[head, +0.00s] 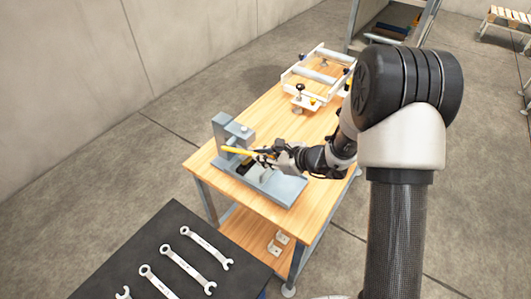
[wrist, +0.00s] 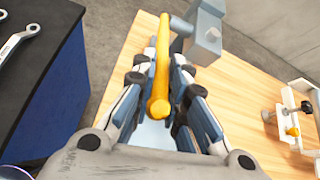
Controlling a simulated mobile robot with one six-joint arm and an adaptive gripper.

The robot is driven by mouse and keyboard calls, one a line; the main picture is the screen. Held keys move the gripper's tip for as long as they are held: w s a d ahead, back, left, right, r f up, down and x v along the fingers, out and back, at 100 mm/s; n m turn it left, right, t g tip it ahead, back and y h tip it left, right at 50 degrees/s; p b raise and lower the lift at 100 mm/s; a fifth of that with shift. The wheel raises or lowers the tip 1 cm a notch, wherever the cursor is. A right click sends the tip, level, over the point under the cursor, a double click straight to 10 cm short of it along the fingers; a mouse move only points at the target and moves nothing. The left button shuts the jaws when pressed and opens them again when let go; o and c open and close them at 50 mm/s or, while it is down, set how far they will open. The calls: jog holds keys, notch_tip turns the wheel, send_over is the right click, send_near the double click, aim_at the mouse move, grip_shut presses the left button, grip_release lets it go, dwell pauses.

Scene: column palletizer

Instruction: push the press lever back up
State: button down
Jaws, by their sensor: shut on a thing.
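The press (head: 222,135) is a grey bench press on the wooden table. Its grey upper part (wrist: 205,35) shows at the top of the wrist view. The press lever (head: 236,151) is a yellow bar that lies close to level in the head view. In the wrist view the lever (wrist: 161,60) runs between my two fingers, with its rounded end towards the camera. My gripper (head: 263,157) is shut on the lever beside the press; it also shows in the wrist view (wrist: 158,80). The exact finger contact is partly hidden.
The wooden table (head: 286,120) has free room behind the press. A white roller frame (head: 318,72) and a small clamp fixture (head: 300,98) stand at its far end. A dark bench (head: 120,262) with several wrenches is in front. White brackets (head: 277,243) lie on the lower shelf.

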jog(key=r+p, duration=0.1)
jog(key=r+h+p, duration=0.1)
jog(key=p, duration=0.1)
jog(key=w+a+r+g+p, duration=0.1)
jog(key=shift+r+p, duration=0.3)
jog(key=shift+p, duration=0.05)
jog(key=r+p, duration=0.1)
jog(key=p, duration=0.1)
jog(key=a+g+h+p, duration=0.1)
jog(key=p, duration=0.1)
jog(key=shift+w+r+p, duration=0.3)
jog(key=shift+r, duration=0.05)
jog(key=a+r+h+p, duration=0.1)
jog(key=p, duration=0.3)
jog(key=shift+w+g+p, duration=0.3)
jog(key=shift+w+g, duration=0.1)
jog(key=shift+w+h, duration=0.1)
jog(key=shift+h, duration=0.2)
jog(key=c, duration=1.6)
grip_release()
jog(key=v, duration=1.2)
